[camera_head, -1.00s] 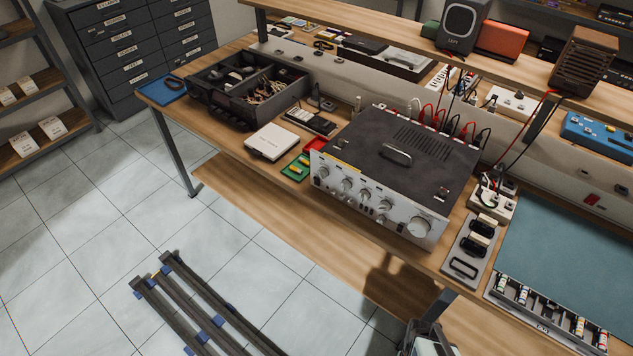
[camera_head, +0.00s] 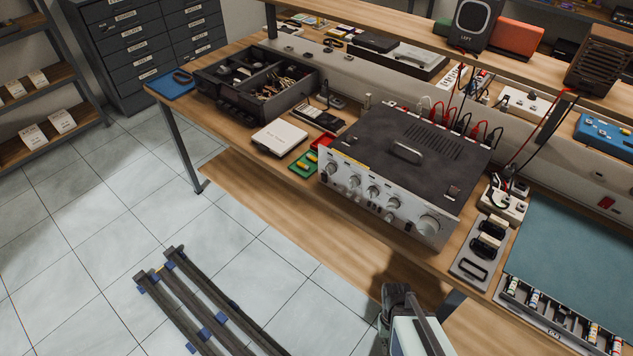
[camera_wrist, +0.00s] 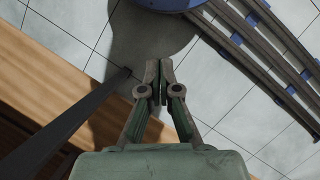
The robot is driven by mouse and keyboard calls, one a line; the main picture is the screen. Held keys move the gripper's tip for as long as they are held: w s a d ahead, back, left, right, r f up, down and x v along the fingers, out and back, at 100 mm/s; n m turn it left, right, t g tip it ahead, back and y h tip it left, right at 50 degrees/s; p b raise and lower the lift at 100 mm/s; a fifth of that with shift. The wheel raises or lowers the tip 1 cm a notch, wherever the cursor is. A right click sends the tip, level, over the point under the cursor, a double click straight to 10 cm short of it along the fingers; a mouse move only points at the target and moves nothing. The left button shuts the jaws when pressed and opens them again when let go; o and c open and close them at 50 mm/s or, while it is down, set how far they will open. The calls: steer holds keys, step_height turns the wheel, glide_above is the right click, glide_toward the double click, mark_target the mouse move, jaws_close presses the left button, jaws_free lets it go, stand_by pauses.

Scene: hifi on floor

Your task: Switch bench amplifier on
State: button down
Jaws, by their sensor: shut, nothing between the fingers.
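The bench amplifier (camera_head: 405,145) is a wide box with a dark top and a silver front panel (camera_head: 375,195) carrying several knobs. It stands on the wooden bench in the middle of the head view, its front facing the near edge. Which control is the power switch is too small to tell. My gripper (camera_head: 388,290) is low in the head view, in front of the bench and below the amplifier's front, apart from it. In the wrist view my gripper (camera_wrist: 158,68) is shut and empty over the floor; the amplifier is out of that view.
A white box (camera_head: 279,137) and a green board (camera_head: 303,163) lie left of the amplifier. A grey holder (camera_head: 470,268) and a teal mat (camera_head: 575,250) lie to its right. A bench leg (camera_wrist: 70,125) crosses the wrist view.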

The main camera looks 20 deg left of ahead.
steer(key=w+a+r+n+t+b, duration=0.1)
steer(key=w+a+r+n+t, duration=0.15)
steer(key=w+a+r, duration=0.35)
steer(key=w+a+r+n+t+h+b, duration=0.1)
steer(key=w+a+r+n+t, duration=0.2)
steer(key=a, duration=0.6)
steer(key=w+a+r+n+t+b, duration=0.1)
steer(key=w+a+r+n, duration=0.35)
steer(key=w+a, duration=0.2)
steer(key=w+a+r+n+t+b, duration=0.15)
steer(key=a+r+n+t, duration=0.35)
steer(key=a+r+n, duration=0.7)
steer(key=w+a+r+n+t, duration=0.1)
steer(key=a+r+n, duration=0.3)
steer(key=r, duration=0.8)
steer(key=n+t, duration=0.1)
steer(key=n, duration=0.1)
steer(key=shift+w+n+h+b, duration=0.35)
steer(key=shift+w+n+h, duration=0.05)
steer(key=shift+t, duration=0.25)
